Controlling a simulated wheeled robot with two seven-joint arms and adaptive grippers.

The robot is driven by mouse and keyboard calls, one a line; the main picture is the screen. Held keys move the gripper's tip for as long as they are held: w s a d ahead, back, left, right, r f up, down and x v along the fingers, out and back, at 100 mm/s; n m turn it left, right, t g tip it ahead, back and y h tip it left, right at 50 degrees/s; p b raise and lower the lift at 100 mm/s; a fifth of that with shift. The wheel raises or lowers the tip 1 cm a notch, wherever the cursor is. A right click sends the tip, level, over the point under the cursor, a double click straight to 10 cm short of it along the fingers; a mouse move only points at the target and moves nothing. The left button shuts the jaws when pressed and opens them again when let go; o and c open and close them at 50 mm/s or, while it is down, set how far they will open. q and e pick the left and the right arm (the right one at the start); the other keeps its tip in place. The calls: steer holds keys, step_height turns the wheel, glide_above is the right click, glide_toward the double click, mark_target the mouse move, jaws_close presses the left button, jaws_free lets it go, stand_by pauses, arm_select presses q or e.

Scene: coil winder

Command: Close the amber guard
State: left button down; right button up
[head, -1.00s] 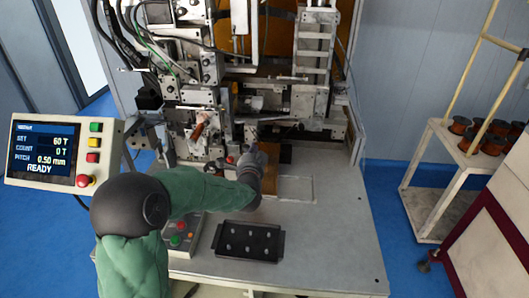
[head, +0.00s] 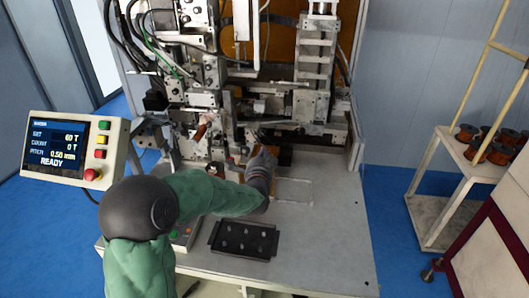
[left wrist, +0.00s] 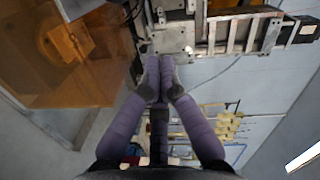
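The amber panel (head: 283,38) shows at the back of the winder in the head view, behind the machine's metal columns. A see-through amber sheet (left wrist: 75,50) fills the upper left of the left wrist view; I cannot tell whether it is the same panel. My left gripper (head: 264,152) reaches over the bench to the front of the machine's lower works. In the left wrist view my left gripper (left wrist: 160,82) has its fingertips close together, with nothing visible between them. It looks apart from the amber sheet there. My right gripper is in neither view.
A black tray (head: 243,241) lies on the grey bench (head: 325,245) in front of the gripper. The control panel (head: 72,150) stands at left and reads READY. A rack with copper spools (head: 500,152) stands at right. The bench's right side is clear.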

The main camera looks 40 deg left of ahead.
arm_select(q)
steer(key=p+v, duration=0.1)
steer(key=v, duration=0.7)
steer(key=shift+a, duration=0.25)
steer(key=shift+s, duration=0.1)
